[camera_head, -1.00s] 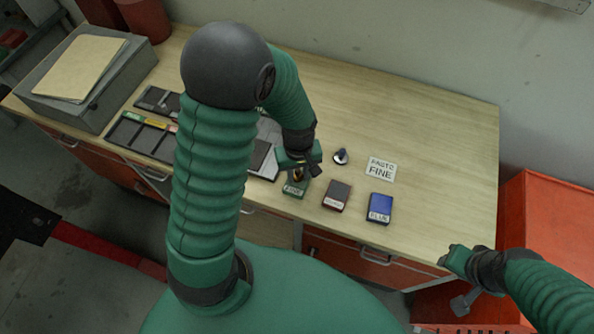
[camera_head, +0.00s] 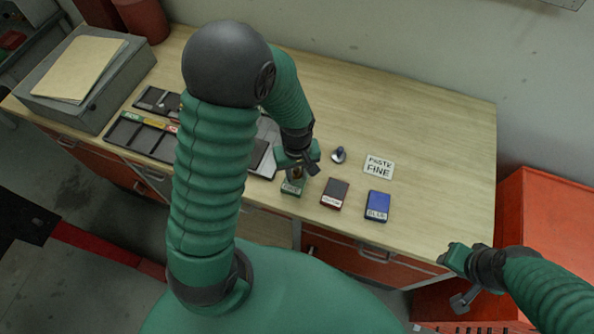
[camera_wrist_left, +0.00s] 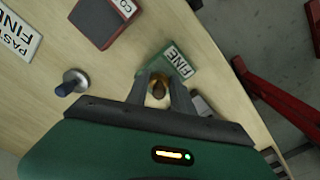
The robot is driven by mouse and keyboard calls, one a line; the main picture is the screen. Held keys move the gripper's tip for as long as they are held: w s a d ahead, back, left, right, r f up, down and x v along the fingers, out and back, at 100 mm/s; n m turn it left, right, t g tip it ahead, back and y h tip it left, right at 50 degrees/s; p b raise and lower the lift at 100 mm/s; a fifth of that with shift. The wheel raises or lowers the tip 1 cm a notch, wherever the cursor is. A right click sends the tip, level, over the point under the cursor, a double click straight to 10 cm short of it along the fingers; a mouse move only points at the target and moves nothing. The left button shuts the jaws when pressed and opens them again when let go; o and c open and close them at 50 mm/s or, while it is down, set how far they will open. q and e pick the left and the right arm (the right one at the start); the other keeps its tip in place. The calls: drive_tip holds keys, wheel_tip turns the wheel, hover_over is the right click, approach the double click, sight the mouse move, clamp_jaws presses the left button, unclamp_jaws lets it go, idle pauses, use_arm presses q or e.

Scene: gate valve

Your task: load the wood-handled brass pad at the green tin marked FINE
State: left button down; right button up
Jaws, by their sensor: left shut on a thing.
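The green tin (camera_head: 292,187) marked FINE stands on the workbench near its front edge; it also shows in the left wrist view (camera_wrist_left: 165,62) with its white label facing up. My left gripper (camera_head: 298,168) is right at the tin. In the left wrist view its fingers (camera_wrist_left: 159,90) are shut on the brass pad (camera_wrist_left: 159,88), of which a brown and gold round part shows between them. The pad is over the tin's near edge; I cannot tell whether it touches the tin. My right gripper (camera_head: 452,260) is beyond the bench's front right edge; its jaws are too small to read.
A dark red tin (camera_head: 335,193) and a blue tin (camera_head: 377,206) stand to the right. A blue-knobbed metal pad (camera_head: 339,155) and a white PASTE FINE card (camera_head: 379,167) lie behind them. Trays (camera_head: 139,137) and a grey box (camera_head: 88,85) are left. The right bench top is clear.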

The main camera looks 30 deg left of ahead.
sight(297, 171)
use_arm(q)
drive_tip(key=shift+s+f, duration=0.1)
wheel_tip(297, 171, up, 7)
drive_tip(key=p, duration=0.7)
idle(0.4)
